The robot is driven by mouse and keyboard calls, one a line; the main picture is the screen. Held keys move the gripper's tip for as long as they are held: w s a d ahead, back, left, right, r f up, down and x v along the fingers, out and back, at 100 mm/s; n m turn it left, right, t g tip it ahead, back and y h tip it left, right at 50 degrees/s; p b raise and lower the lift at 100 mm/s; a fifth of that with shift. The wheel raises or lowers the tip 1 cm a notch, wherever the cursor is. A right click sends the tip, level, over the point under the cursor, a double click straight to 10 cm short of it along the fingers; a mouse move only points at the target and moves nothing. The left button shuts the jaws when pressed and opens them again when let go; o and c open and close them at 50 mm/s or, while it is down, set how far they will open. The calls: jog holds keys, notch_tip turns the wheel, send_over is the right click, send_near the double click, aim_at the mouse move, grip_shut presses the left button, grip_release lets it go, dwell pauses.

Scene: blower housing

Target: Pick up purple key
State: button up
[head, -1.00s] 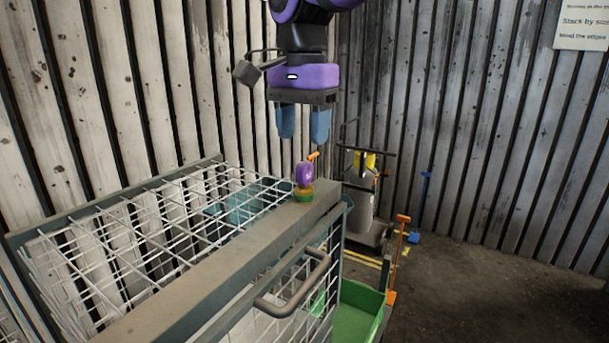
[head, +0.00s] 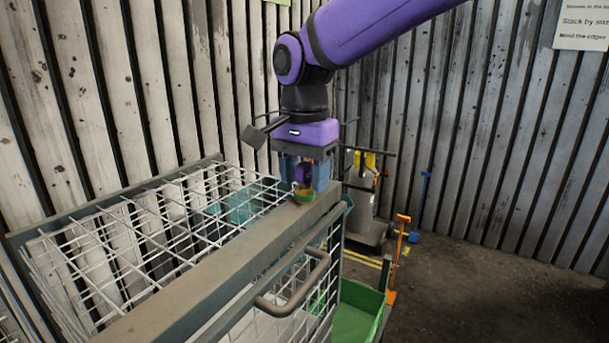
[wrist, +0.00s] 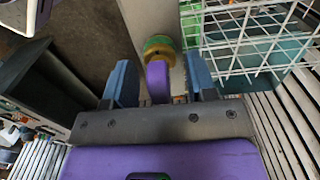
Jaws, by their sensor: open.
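The purple key (head: 303,174) stands upright on the grey top rail of the wire cage, with a green and yellow round base (head: 304,195) under it. My gripper (head: 304,178) points down over the rail. Its two blue fingers are open, one on each side of the key. In the wrist view, the key (wrist: 158,80) lies between the spread fingers, with a gap on both sides. The green and yellow base (wrist: 158,46) shows just beyond it. The key's upper part is partly hidden by my gripper.
The wire cage (head: 180,292) has a white mesh top and a curved handle (head: 293,285) on its front. A green bin (head: 358,315) sits low at its right side. A grey cylinder on a cart (head: 360,205) stands behind. Open floor lies to the right.

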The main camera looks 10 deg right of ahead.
grip_shut()
jog(key=shift+r, duration=0.1)
